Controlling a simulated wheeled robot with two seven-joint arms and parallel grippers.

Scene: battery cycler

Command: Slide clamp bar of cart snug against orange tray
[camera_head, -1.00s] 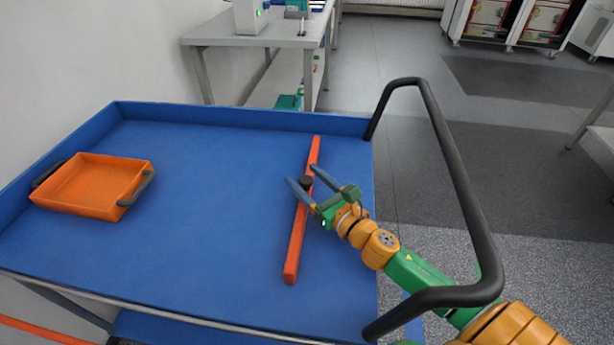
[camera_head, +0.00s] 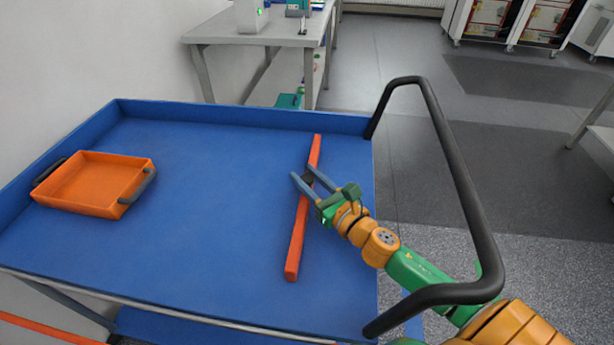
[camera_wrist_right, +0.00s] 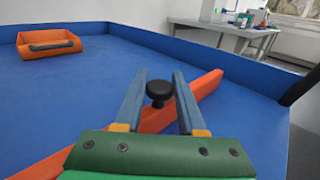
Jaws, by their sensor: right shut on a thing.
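The orange clamp bar (camera_head: 299,232) lies across the right part of the blue cart top, long and tilted slightly. A black knob (camera_wrist_right: 159,91) stands on its middle. My right gripper (camera_head: 302,173) reaches in from the right and is shut on the knob, with a blue-grey finger on each side of it in the right wrist view (camera_wrist_right: 160,82). The orange tray (camera_head: 93,186) with dark handles sits at the left of the cart, also seen in the right wrist view (camera_wrist_right: 48,44). A wide gap separates the bar from the tray. My left gripper is not in view.
The blue cart (camera_head: 205,210) has raised walls at the back and left, and its floor is clear between tray and bar. A black push handle (camera_head: 455,170) rises at the right, beside my right arm. A grey table (camera_head: 265,35) stands behind.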

